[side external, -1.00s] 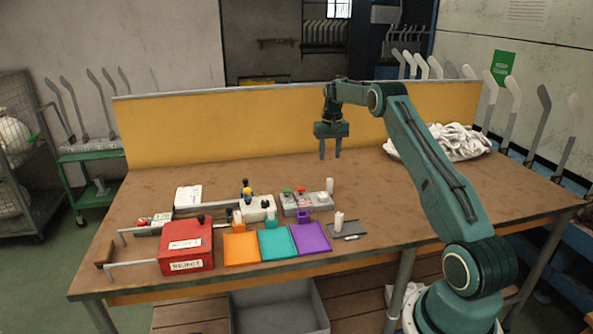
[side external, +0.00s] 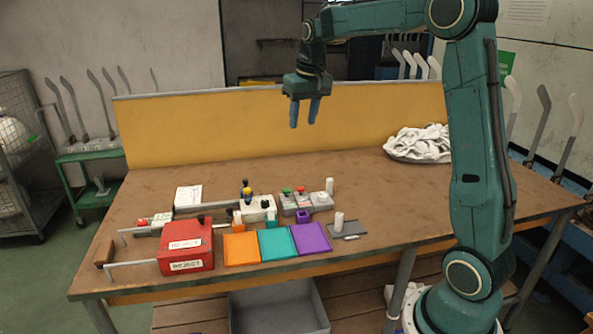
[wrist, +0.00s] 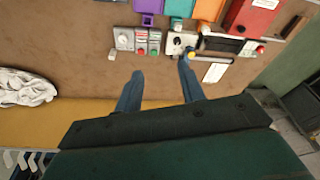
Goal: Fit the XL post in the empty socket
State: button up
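My gripper (side external: 303,114) is open and empty, high above the back half of the bench. Its two blue fingers also show in the wrist view (wrist: 160,70), with nothing between them. A purple socket (side external: 303,216) with no post visible in it stands behind the purple tray (side external: 313,238); it also shows in the wrist view (wrist: 147,20). The orange socket (side external: 238,226) and teal socket (side external: 271,221) each have a pale post in them. One white post (side external: 339,220) stands on a small grey plate; another (side external: 329,186) stands behind the control boxes. I cannot read any size mark.
A grey box with red and green buttons (side external: 296,203) and a pale box with a knob (side external: 258,208) stand behind the trays. A red box (side external: 186,246) is at the left. White cloth (side external: 418,142) lies at the back right. The bench's right half is mostly clear.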

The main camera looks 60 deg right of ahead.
jog(key=s+a+r+n+t, duration=0.2)
jog(key=s+a+r+n, duration=0.1)
jog(key=s+a, duration=0.95)
jog(key=s+a+f+n, duration=0.1)
jog(key=s+a+f, duration=0.1)
jog(key=s, duration=0.4)
jog(key=s+a+f+n+t+y, duration=0.1)
jog(key=s+a+f, duration=0.2)
jog(key=s+a, duration=0.2)
jog(key=shift+s+f, duration=0.25)
jog(key=shift+s, duration=0.6)
jog(key=shift+o, duration=0.5)
